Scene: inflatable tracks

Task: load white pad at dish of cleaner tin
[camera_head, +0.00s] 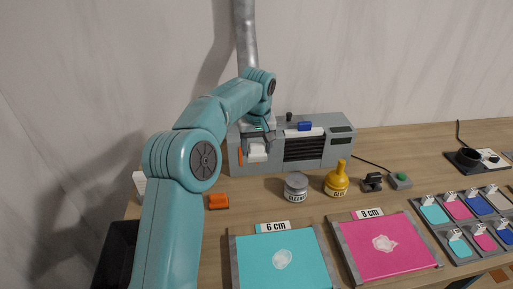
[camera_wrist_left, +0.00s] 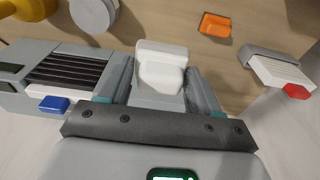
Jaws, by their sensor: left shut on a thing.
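My left gripper (camera_head: 257,138) is in front of the grey machine at the back of the table. It is shut on a white pad (camera_head: 257,153), which shows between the two fingers in the left wrist view (camera_wrist_left: 160,68). The cleaner tin (camera_head: 296,190) is a grey round tin with a pale label, standing on the table to the right of and nearer than the gripper. Its grey top also shows in the left wrist view (camera_wrist_left: 93,12). The pad and the tin are apart. My right gripper is in neither view.
The grey machine (camera_head: 340,152) has dark slats and a blue block (camera_head: 305,126). A yellow glue bottle (camera_head: 337,182) stands beside the tin. An orange block (camera_head: 218,201) lies left. Teal (camera_head: 270,273) and pink (camera_head: 375,262) panels lie in front; trays of coloured patches (camera_head: 447,246) are right.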

